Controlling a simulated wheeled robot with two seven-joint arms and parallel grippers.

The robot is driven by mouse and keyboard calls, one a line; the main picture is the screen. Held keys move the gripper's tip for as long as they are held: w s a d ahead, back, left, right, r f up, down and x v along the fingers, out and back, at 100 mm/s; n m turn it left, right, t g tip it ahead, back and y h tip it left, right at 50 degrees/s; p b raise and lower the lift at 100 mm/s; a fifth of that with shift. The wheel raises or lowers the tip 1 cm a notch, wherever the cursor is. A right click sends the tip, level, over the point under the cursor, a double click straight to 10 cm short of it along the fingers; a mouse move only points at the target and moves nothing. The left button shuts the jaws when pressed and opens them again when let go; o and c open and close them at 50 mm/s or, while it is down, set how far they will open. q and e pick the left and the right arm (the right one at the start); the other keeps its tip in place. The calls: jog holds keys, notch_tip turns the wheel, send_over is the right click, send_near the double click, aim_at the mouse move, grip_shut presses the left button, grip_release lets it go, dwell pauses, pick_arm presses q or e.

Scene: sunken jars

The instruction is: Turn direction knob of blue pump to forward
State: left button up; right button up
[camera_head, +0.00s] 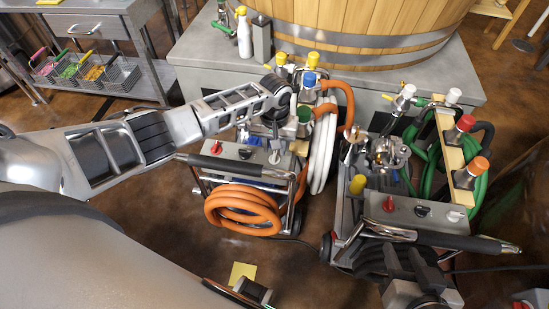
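The left pump cart has an orange hose (243,208), a grey control panel (228,163) and a blue cap (310,78) on top. I cannot tell for certain which cart is the blue pump. Its panel carries a red knob (216,148), a black knob (244,153) and a pale knob (274,157). My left gripper (275,140) points down just above the panel's right end, near the pale knob; its fingers are mostly hidden, and contact is unclear. My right gripper (410,264) is at the bottom right by the other cart's handle, its dark fingers apart.
A second pump cart with a green hose (480,188) stands at right, with a red knob (388,204) on its panel (405,213). A wooden vat (365,20) on a grey plinth (200,55) is behind.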

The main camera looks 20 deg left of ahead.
aim_at(274, 155)
pick_arm(q)
notch_tip(274, 155, down, 3)
jog(key=shift+r+b, duration=0.2)
jog(key=shift+b, duration=0.5)
jog(key=shift+r, duration=0.2)
jog(key=shift+f, duration=0.45)
